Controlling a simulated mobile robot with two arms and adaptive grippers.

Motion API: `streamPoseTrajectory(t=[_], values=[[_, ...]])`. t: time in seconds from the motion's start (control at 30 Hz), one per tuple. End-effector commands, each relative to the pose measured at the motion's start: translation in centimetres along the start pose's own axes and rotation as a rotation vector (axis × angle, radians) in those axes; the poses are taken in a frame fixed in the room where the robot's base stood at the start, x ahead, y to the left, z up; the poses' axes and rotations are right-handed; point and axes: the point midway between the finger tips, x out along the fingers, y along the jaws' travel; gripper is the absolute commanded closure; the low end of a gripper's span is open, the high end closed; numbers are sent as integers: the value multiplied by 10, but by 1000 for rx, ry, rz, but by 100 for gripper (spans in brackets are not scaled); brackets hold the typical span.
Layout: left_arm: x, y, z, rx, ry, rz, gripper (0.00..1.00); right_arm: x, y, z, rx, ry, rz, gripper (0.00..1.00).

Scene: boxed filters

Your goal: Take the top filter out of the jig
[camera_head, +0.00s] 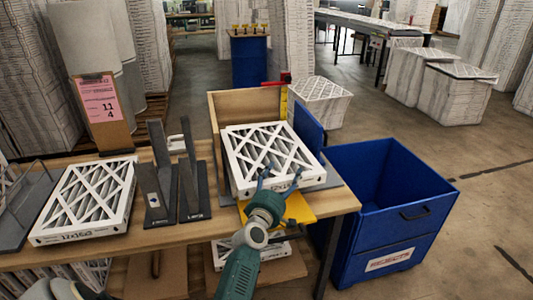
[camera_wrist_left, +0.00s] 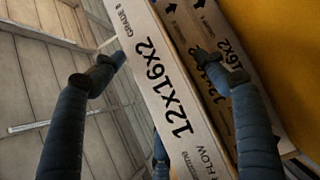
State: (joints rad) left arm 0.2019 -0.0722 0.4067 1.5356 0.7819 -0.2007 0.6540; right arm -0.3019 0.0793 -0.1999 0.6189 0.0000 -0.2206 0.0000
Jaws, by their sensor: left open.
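The jig (camera_head: 216,112) is a wooden-walled fixture on the bench, with a blue side plate and a yellow plate at its front. The top filter (camera_head: 270,150), white-framed with a diagonal lattice, lies in it. My left gripper (camera_head: 281,174) is open at the filter's front edge. In the left wrist view, the gripper (camera_wrist_left: 162,60) has its fingers on either side of the top filter's printed edge (camera_wrist_left: 168,90), marked 12x16x2. A second filter's brown edge (camera_wrist_left: 207,50) shows beside it, partly behind one finger. Contact is unclear. My right gripper is not in view.
Another filter (camera_head: 85,200) lies on the left of the bench, beside dark upright holders (camera_head: 165,190). A blue rejects bin (camera_head: 385,205) stands right of the bench, open and empty as far as I see. More filters lie on the shelf below.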

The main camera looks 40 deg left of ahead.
Motion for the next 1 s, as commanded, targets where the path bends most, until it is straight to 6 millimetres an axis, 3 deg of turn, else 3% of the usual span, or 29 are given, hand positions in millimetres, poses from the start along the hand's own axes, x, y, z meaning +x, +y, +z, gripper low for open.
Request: streamPoseTrajectory(t=[0.17,0.4,0.47,0.7,1.0], values=[[21,0,0,1,-1,0,27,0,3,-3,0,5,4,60],[23,0,0,1,0,0,27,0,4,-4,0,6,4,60],[23,0,0,1,-1,0,35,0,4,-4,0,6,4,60],[23,0,0,1,-1,-1,81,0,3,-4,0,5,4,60],[23,3,0,2,0,1,81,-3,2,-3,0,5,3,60]])
